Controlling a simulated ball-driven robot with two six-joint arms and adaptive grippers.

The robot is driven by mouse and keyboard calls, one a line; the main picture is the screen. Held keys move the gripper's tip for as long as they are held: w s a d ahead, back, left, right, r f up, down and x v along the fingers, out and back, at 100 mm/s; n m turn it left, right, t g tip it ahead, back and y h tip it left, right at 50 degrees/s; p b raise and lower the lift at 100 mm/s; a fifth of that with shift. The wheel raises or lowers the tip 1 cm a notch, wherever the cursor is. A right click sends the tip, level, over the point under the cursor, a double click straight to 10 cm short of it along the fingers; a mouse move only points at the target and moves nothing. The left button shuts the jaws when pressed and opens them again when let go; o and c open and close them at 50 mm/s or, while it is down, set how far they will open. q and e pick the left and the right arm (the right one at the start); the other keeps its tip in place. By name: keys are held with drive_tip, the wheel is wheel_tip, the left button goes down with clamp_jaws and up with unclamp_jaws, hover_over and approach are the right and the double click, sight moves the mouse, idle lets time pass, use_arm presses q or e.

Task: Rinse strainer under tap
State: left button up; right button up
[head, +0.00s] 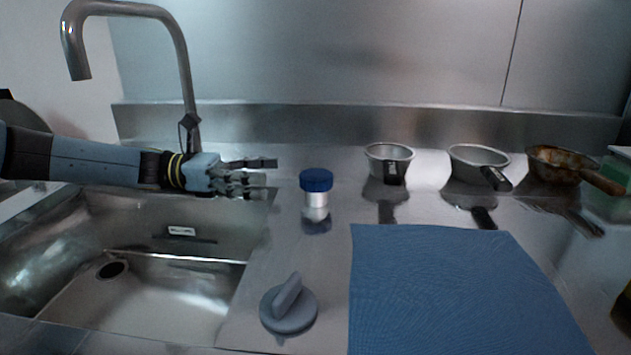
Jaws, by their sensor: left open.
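The tap (183,60) is a tall curved metal spout at the left, with its outlet pointing down over the sink (150,290). No water shows at its outlet. My left gripper (268,178) reaches in from the left over the back of the sink, with its fingers pointing right. It is open and empty, left of the blue-capped jar and apart from it. Two small metal pans with dark handles (389,156) (479,160) stand at the back of the counter; I cannot tell whether either is a strainer. My right gripper is out of view.
A blue-capped jar (316,181) stands right of my left gripper. A grey knob-like piece (289,306) sits near the front, beside the sink. A blue mat (450,290) lies bare at the front right. A brown, worn pan (560,164) stands at the back right.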

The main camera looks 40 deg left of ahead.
sight(316, 174)
use_arm(q)
drive_tip(key=b+x, duration=0.2)
drive_tip(key=x, duration=0.7)
drive_tip(key=shift+w+d+r+b, duration=0.1)
drive_tip(key=shift+w+d+b, duration=0.1)
drive_tip(key=shift+d+b, duration=0.15)
drive_tip(key=shift+c, duration=0.3)
